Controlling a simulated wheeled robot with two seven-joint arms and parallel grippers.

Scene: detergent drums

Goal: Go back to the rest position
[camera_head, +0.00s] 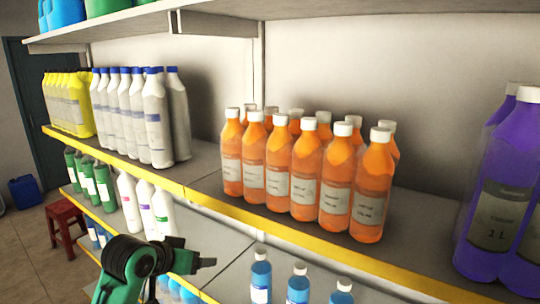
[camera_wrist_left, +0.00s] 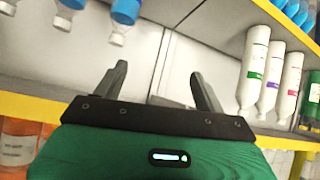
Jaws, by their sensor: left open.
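My left gripper (camera_wrist_left: 162,88) is open in the left wrist view, with its two dark fingers apart and nothing between them. A bare patch of shelf and back wall lies beyond the fingers. In the head view my green and black left arm comes in at the bottom, in front of the lower shelf; its fingers cannot be made out clearly there. My right gripper is in neither view.
The middle shelf edge (camera_head: 290,238) is yellow and carries orange bottles (camera_head: 305,168), grey-white bottles (camera_head: 155,118) and purple bottles (camera_head: 497,200). White bottles (camera_head: 161,212) and blue bottles (camera_head: 298,284) stand on the lower shelf, with bare room between. A red stool (camera_head: 65,217) stands left.

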